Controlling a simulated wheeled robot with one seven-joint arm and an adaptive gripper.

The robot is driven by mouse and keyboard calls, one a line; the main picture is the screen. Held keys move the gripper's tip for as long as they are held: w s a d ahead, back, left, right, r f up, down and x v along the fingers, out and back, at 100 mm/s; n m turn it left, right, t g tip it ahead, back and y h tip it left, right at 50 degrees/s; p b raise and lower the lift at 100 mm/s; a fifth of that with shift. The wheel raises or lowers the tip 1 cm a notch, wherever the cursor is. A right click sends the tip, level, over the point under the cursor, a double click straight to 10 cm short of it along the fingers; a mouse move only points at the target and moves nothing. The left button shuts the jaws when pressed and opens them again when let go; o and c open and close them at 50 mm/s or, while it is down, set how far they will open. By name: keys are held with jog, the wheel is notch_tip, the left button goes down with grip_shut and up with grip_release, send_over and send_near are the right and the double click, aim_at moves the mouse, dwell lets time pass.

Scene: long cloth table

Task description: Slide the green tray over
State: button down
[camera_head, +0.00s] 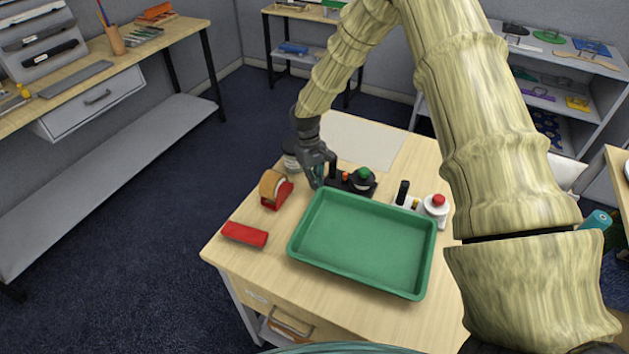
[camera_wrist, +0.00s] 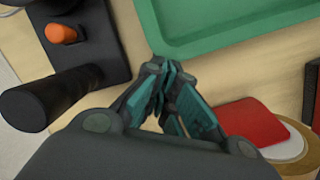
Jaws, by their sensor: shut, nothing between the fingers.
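The green tray (camera_head: 362,244) is an empty, shallow rectangle with a raised rim, lying flat on the wooden table in the head view. Its corner and rim also show at the top of the wrist view (camera_wrist: 215,32). My gripper (camera_head: 317,184) is shut and empty, at the tray's far left corner. In the wrist view its fingertips (camera_wrist: 163,75) are together just outside that corner. I cannot tell whether they touch the rim.
A black base with a green knob (camera_head: 363,176) stands behind the tray, close to my gripper. A tape dispenser (camera_head: 272,190) and a red block (camera_head: 244,234) lie left. A white base with a red-topped round part (camera_head: 437,204) stands at the back right. Bare table shows in front.

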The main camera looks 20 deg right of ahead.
jog(key=p+v, duration=0.5)
jog(key=v, duration=0.4)
jog(key=shift+r, duration=0.4)
